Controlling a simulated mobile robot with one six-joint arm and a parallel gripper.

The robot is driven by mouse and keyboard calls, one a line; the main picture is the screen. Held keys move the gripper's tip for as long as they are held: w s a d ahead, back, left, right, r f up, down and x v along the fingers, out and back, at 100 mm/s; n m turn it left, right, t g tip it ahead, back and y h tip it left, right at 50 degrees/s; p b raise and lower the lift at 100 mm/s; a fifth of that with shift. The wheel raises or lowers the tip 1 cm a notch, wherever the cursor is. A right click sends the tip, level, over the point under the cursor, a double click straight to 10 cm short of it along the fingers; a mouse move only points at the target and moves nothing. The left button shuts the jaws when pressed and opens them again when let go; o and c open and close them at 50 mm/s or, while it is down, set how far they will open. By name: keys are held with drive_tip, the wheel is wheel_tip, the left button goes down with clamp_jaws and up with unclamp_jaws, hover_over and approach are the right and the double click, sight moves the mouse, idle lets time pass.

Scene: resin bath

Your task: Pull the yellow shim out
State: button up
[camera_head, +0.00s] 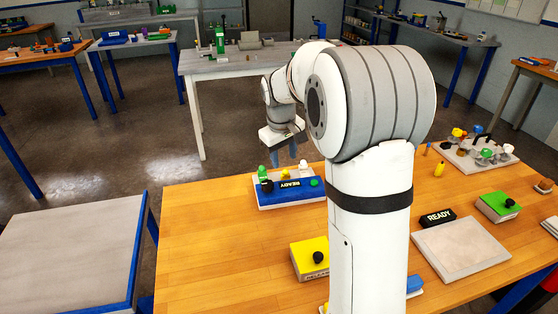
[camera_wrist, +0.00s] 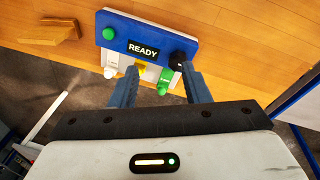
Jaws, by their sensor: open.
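The yellow shim (camera_head: 285,174) shows as a small yellow piece at the edge of a blue-fronted unit (camera_head: 288,195) marked READY. In the wrist view the shim (camera_wrist: 140,65) sits just under the READY label, between a white knob (camera_wrist: 110,72) and a green knob (camera_wrist: 164,86). Most of the shim is hidden in the unit. My gripper (camera_head: 286,156) is above the unit's back edge. In the wrist view my gripper (camera_wrist: 159,70) is open, its blue fingers either side of the shim and green knob. Nothing is held. Contact cannot be told.
A black knob (camera_wrist: 180,57) is close to the right fingertip in the wrist view. A yellow box (camera_head: 311,258), a grey plate (camera_head: 460,248) and a green box (camera_head: 497,207) stand on the wooden table (camera_head: 210,240). The table's left part is clear.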

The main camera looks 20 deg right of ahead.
drive_tip(key=n+p, duration=0.2)
approach(285, 170)
drive_tip(key=shift+g+h, duration=0.3)
drive_tip(key=f, duration=0.3)
drive_tip(key=w+f+p, duration=0.1)
drive_tip(key=f, duration=0.2)
drive_tip(key=d+f, duration=0.1)
drive_tip(key=f, duration=0.1)
drive_tip(key=shift+w+f, duration=0.35)
drive_tip(key=shift+f, duration=0.05)
clamp_jaws()
